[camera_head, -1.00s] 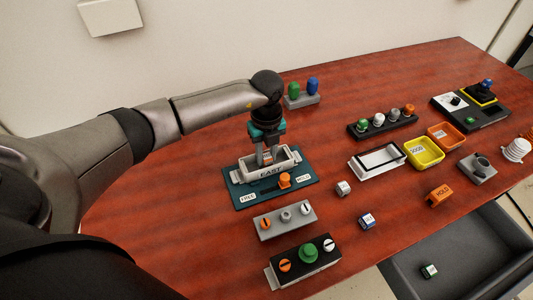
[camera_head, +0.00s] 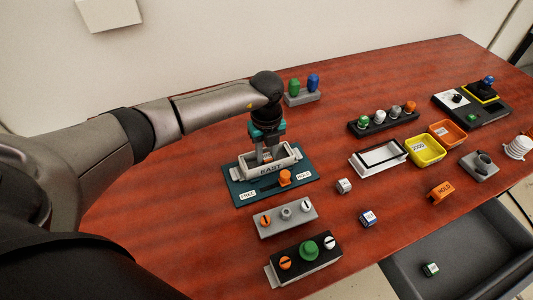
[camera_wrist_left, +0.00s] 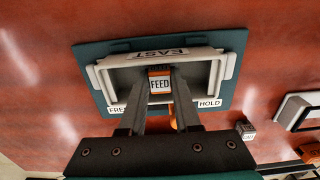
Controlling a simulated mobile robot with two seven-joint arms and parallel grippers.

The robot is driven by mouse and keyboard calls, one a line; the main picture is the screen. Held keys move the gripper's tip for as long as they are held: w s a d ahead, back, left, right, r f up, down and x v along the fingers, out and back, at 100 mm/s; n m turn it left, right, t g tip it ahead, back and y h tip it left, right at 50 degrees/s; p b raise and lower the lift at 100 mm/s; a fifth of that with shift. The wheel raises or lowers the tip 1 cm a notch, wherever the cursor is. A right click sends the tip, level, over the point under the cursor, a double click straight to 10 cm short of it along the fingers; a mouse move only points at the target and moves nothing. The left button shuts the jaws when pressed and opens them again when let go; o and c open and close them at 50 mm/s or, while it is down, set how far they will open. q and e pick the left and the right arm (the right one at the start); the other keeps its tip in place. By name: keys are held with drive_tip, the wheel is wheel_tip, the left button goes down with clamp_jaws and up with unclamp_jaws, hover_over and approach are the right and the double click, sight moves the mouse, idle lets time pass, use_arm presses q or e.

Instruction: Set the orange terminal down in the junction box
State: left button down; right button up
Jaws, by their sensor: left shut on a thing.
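My left gripper (camera_head: 267,158) points down into the pale junction box marked EAST (camera_head: 246,173). It is shut on the orange terminal (camera_wrist_left: 160,84), which has a white FEED label and shows between the fingers in the left wrist view. The terminal is within the box's walls; I cannot tell whether it touches the floor. The box (camera_wrist_left: 222,72) sits on a teal plate (camera_head: 241,200) with FREE and HOLD labels and an orange knob (camera_head: 285,177). My right gripper is out of view.
Switch panels (camera_head: 270,226) stand in front of the plate. Small blocks (camera_head: 344,186) and an orange HOLD block (camera_head: 440,192) lie to the right. A white-rimmed tray (camera_head: 360,169), yellow tray (camera_head: 425,160) and orange tray (camera_head: 458,140) stand farther right. An open grey drawer (camera_head: 470,283) is at lower right.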

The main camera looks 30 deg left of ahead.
use_arm(q)
drive_tip(key=shift+f, duration=0.2)
idle(0.4)
drive_tip(key=c, duration=0.5)
unclamp_jaws()
drive_tip(key=shift+c, duration=0.2)
drive_tip(key=shift+r, duration=0.15)
drive_tip(key=shift+r+p, duration=2.25)
drive_tip(key=shift+r, duration=0.1)
drive_tip(key=shift+r, duration=0.1)
